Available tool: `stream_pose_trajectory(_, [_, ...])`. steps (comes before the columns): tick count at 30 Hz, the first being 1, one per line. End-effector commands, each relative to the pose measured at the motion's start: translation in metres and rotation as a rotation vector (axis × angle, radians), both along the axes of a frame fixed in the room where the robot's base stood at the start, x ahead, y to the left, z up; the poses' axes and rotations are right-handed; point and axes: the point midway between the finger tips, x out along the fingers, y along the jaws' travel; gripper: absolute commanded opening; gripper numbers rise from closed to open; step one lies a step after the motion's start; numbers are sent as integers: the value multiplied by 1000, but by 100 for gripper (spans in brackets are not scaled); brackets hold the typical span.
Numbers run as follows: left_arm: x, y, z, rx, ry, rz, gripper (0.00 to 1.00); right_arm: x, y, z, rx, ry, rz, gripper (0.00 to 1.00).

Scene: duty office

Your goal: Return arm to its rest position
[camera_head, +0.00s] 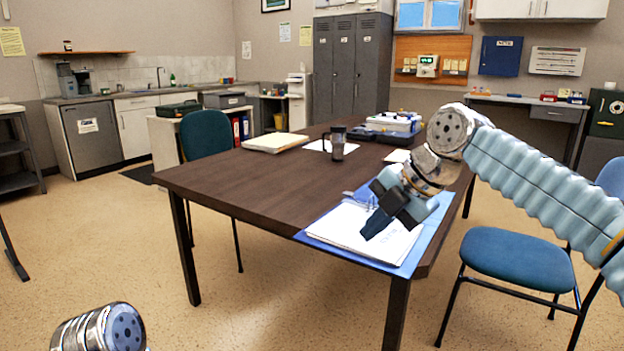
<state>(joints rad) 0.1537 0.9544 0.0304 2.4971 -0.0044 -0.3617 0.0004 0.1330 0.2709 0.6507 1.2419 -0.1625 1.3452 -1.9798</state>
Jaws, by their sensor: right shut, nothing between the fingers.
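My right arm comes in from the right edge and reaches over the near right corner of the dark brown table (235,184). My right gripper (368,232) is shut and empty, tilted downward, just above a blue clipboard (432,232) with white paper (345,226). Whether the fingertips touch the paper cannot be told. Of my left arm only a rounded grey joint shows at the bottom left; the left gripper is out of the frame.
A dark mug (338,146), a thick paper stack (276,143) and a cluster of cases (393,124) stand on the table's far part. A blue chair (514,258) is close at the right, another (206,134) behind the left side.

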Motion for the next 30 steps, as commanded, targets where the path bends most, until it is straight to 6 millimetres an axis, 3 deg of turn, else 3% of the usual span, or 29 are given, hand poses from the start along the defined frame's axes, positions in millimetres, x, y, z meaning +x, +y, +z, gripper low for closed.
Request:
stream_pose_trajectory(5, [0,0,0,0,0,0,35,18,8,-41,42,83,-102,0])
stream_pose_trajectory(11, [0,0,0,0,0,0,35,39,20,-110,113,219,-286,0])
stream_pose_trajectory(14, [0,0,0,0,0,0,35,48,27,-161,157,317,-419,0])
stream_pose_trajectory(18, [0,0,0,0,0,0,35,45,37,-262,233,513,-692,0])
stream_pose_trajectory(23, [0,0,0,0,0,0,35,13,41,-380,307,748,-1067,0])
stream_pose_trajectory(27, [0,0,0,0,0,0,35,-44,36,-472,348,937,-1430,0])
stream_pose_trajectory(30, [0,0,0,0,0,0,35,-95,27,-523,367,1045,-1700,0])
